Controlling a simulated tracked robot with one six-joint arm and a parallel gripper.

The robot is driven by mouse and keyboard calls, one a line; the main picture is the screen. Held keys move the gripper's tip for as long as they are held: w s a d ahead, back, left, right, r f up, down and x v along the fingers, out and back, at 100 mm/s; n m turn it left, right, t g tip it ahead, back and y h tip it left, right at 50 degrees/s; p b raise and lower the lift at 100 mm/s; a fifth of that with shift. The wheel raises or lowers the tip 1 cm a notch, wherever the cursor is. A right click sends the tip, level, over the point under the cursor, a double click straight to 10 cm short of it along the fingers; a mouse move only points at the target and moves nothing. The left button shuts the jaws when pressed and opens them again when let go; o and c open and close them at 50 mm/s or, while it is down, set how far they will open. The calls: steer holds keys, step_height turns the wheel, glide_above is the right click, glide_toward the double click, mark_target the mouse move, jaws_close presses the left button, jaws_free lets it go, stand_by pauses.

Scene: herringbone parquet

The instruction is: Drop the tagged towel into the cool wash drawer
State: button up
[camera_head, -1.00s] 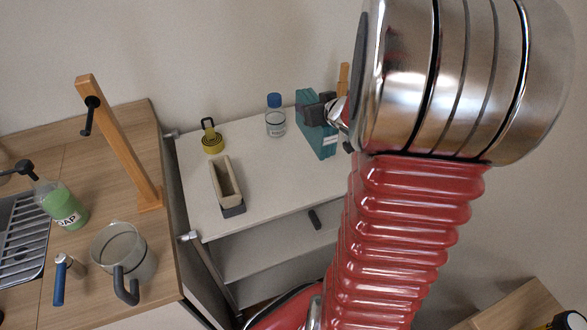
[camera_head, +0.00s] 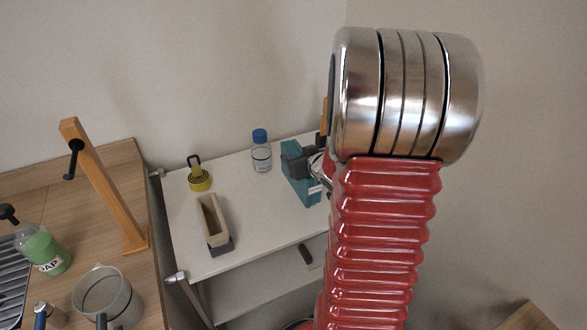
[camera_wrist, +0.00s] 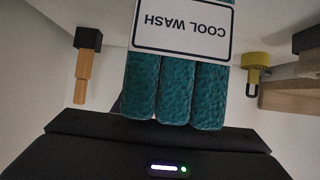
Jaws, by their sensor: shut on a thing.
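A teal towel (camera_head: 300,186), folded in thick rolls, is at the right of the white cabinet top in the head view. In the wrist view the towel (camera_wrist: 175,90) carries a white tag (camera_wrist: 182,27) reading COOL WASH, upside down. My gripper (camera_head: 296,163) is shut on the towel; its fingertips are mostly hidden in both views. Whether the towel touches the cabinet top is unclear. The white cabinet front (camera_head: 255,287) has a dark handle (camera_head: 306,254). I cannot read any drawer label, and my red arm covers the cabinet's right part.

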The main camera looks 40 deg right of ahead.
steer(key=shift+f, duration=0.1)
steer(key=shift+f, duration=1.95)
steer(key=shift+f, duration=0.15)
steer(key=o, duration=1.2)
